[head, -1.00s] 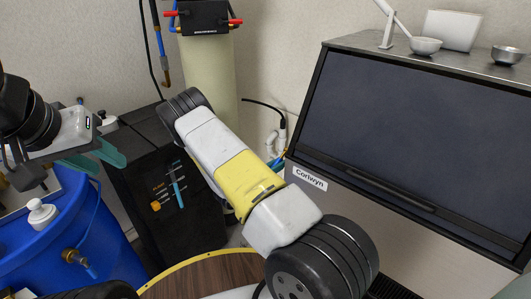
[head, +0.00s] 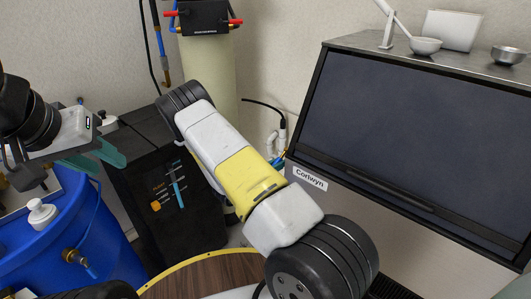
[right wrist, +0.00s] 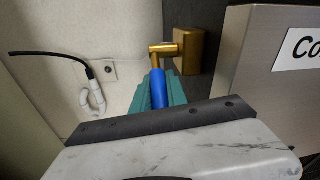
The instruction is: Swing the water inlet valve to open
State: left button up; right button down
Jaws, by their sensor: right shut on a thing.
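The water inlet valve shows in the right wrist view as a brass body (right wrist: 188,50) with a blue handle (right wrist: 159,88) hanging from its brass stem. My right gripper (right wrist: 158,92) has its teal fingers shut on the blue handle, one on each side. The handle points down and toward the camera in that view. In the head view my right arm covers the right gripper and most of the valve area. My left gripper (head: 98,160) is at the far left of the head view, above the blue barrel, with its teal fingers apart and nothing seen between them.
The ice maker (head: 400,130) stands on the right, and its side (right wrist: 265,80) is close to the valve. A white pipe fitting with a black cable (right wrist: 92,95) is on the wall to the left. A blue barrel (head: 65,235) and a black cabinet (head: 130,175) stand at left.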

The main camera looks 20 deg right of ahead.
jog(key=y, duration=0.1)
jog(key=r+g+y, duration=0.1)
jog(key=y, duration=0.1)
jog(key=a+r+g+y, duration=0.1)
jog(key=shift+s+r+y, duration=0.1)
jog(key=shift+s+y, duration=0.15)
jog(key=shift+y, duration=0.15)
jog(key=c, duration=1.6)
grip_release()
jog(key=v, duration=0.8)
jog(key=shift+w, duration=0.1)
